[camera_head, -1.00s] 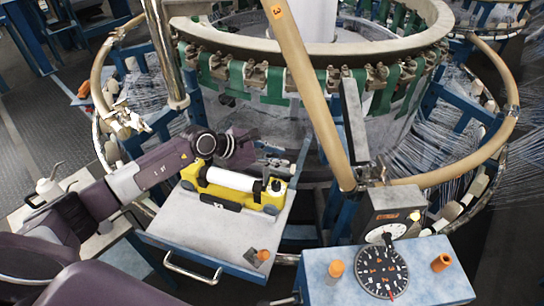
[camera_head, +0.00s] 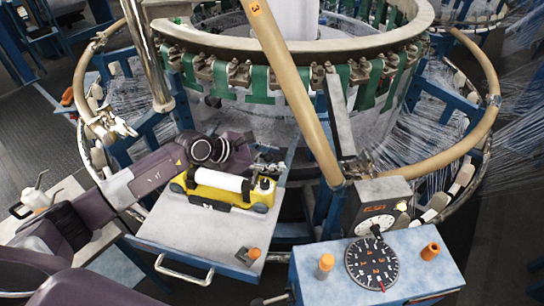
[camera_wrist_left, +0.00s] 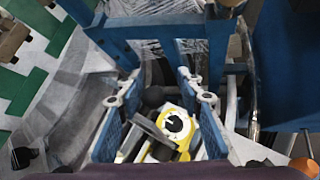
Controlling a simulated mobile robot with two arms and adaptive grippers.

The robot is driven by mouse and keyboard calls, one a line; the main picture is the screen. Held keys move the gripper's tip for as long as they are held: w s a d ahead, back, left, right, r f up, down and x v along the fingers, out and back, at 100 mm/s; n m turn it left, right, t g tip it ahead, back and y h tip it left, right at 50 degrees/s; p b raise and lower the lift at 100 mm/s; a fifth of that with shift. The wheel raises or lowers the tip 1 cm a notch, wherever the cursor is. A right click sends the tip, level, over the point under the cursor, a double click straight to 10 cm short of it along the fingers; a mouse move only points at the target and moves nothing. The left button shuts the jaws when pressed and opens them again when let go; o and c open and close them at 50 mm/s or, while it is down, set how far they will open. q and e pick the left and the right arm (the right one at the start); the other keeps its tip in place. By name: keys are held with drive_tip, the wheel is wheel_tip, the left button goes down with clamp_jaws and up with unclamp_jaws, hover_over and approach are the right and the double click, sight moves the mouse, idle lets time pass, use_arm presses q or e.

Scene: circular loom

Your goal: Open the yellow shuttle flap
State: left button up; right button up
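The yellow shuttle (camera_head: 205,195) lies on the grey tray, with a white roll (camera_head: 220,181) along its body. In the left wrist view its yellow end (camera_wrist_left: 188,112) shows with a round black-and-white part. I cannot make out for certain which part is the flap or how it stands. My left gripper (camera_head: 268,168) points down over the right end of the shuttle, very near it. In the left wrist view its fingers (camera_wrist_left: 165,108) look spread on both sides of the yellow end. Contact cannot be told. My right gripper is not in view.
The tray (camera_head: 190,240) has free room in front of the shuttle and an orange-topped piece (camera_head: 250,255) at its front right corner. A blue table (camera_head: 425,270) with a dial (camera_head: 371,264) stands at the right. The loom ring (camera_head: 300,50) rises behind.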

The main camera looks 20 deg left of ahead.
use_arm(q)
drive_tip(key=shift+s+a+f, duration=0.1)
drive_tip(key=shift+a+f, duration=0.1)
drive_tip(key=shift+f, duration=0.25)
drive_tip(key=shift+a+f, duration=0.2)
drive_tip(key=shift+f, duration=0.25)
drive_tip(key=shift+s+a+r, duration=0.15)
drive_tip(key=shift+a+r, duration=0.2)
drive_tip(key=v, duration=1.1)
drive_tip(key=shift+d+r, duration=0.15)
drive_tip(key=shift+r, duration=0.2)
drive_tip(key=shift+r, duration=0.1)
